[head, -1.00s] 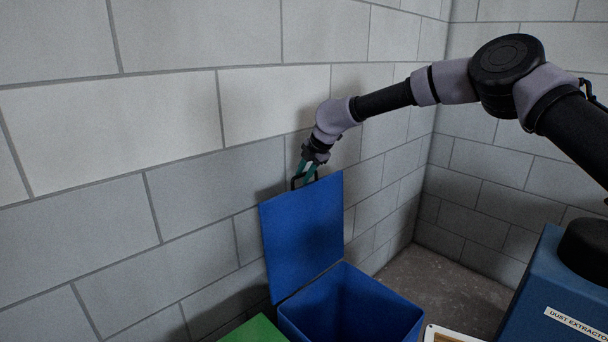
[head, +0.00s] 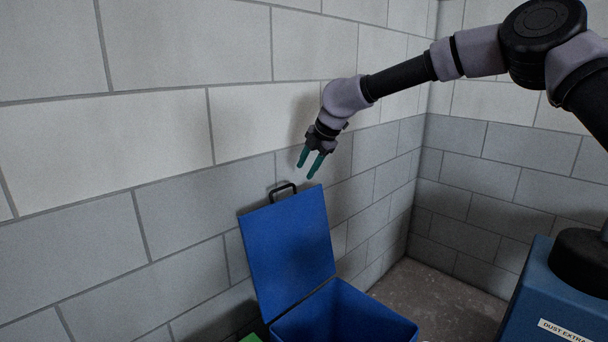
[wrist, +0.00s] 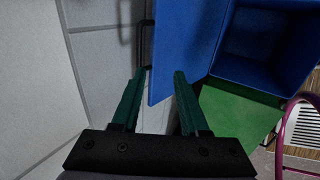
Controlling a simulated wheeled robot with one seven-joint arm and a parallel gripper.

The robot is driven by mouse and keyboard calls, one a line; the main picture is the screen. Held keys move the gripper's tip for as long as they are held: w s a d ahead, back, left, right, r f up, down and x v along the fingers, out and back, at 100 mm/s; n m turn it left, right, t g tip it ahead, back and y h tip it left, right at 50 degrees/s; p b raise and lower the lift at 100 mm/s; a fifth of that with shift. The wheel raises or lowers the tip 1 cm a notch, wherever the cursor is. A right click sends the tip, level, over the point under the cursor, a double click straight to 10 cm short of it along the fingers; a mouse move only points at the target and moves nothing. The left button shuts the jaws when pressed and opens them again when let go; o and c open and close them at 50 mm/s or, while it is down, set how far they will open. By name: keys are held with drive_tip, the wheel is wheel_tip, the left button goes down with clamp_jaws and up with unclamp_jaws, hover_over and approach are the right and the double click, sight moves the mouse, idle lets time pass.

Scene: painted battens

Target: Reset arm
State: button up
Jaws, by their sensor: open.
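My gripper (head: 309,168) is open and empty, with teal fingers pointing down, a little above and to the right of the handle on the blue lid. The blue lid (head: 287,250) stands raised against the wall side of the blue bin (head: 350,312), which is open. The lid's black handle (head: 283,192) is at its top edge. In the wrist view, my gripper (wrist: 158,75) has its fingers spread apart, with the lid (wrist: 185,45) beyond them and the handle (wrist: 147,45) near the left finger. The bin's inside (wrist: 265,45) shows at the upper right.
A grey block wall (head: 160,190) runs along the left behind the lid. A blue box labelled as a dust extractor (head: 540,290) stands at the right under my arm. A green surface (wrist: 235,120) lies beside the bin in the wrist view. Bare floor (head: 440,295) shows behind the bin.

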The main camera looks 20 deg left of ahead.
idle(0.4)
